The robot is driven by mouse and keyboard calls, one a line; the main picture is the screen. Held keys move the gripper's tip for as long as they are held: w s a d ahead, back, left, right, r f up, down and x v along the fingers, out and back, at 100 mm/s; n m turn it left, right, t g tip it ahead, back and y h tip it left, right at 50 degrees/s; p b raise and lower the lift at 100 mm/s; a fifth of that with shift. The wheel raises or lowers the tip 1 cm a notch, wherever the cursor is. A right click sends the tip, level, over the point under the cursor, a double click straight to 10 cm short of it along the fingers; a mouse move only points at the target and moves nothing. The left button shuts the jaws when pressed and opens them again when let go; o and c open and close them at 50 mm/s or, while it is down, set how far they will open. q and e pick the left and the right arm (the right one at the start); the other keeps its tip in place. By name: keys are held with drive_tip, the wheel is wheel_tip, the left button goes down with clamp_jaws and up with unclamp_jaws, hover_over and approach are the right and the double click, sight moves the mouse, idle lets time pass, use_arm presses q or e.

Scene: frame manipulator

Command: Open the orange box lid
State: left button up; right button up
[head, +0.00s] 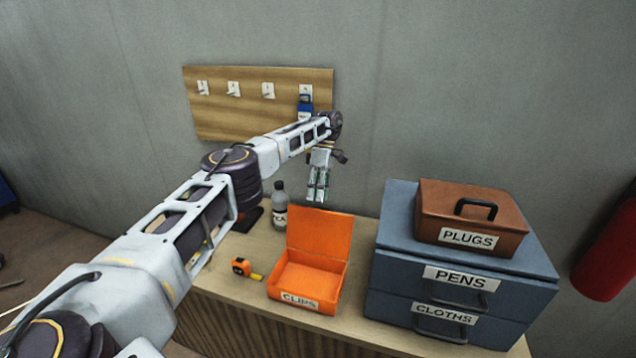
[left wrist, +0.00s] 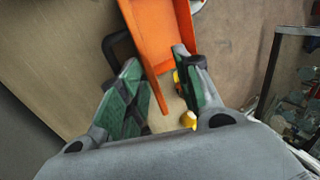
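The orange box (head: 310,279), labelled CLIPS, stands on the wooden cabinet top. Its orange lid (head: 319,232) is raised and leans back, and the box interior shows empty. My left gripper (head: 317,197) points down just above the lid's top edge in the head view. In the left wrist view its green-padded fingers (left wrist: 159,75) are apart, with part of the orange box (left wrist: 160,35) showing beyond and between them. A dark handle (left wrist: 113,42) shows beside the orange part. I cannot tell whether a finger touches the lid. My right gripper is out of view.
A tape measure (head: 242,267) lies left of the box and a grey bottle (head: 280,208) stands behind. Blue drawers (head: 405,285) with a brown PLUGS box (head: 470,216) stand close on the right. A wooden hook board (head: 250,110) hangs on the wall.

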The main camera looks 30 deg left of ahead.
use_arm(q)
drive_tip(key=shift+r, duration=2)
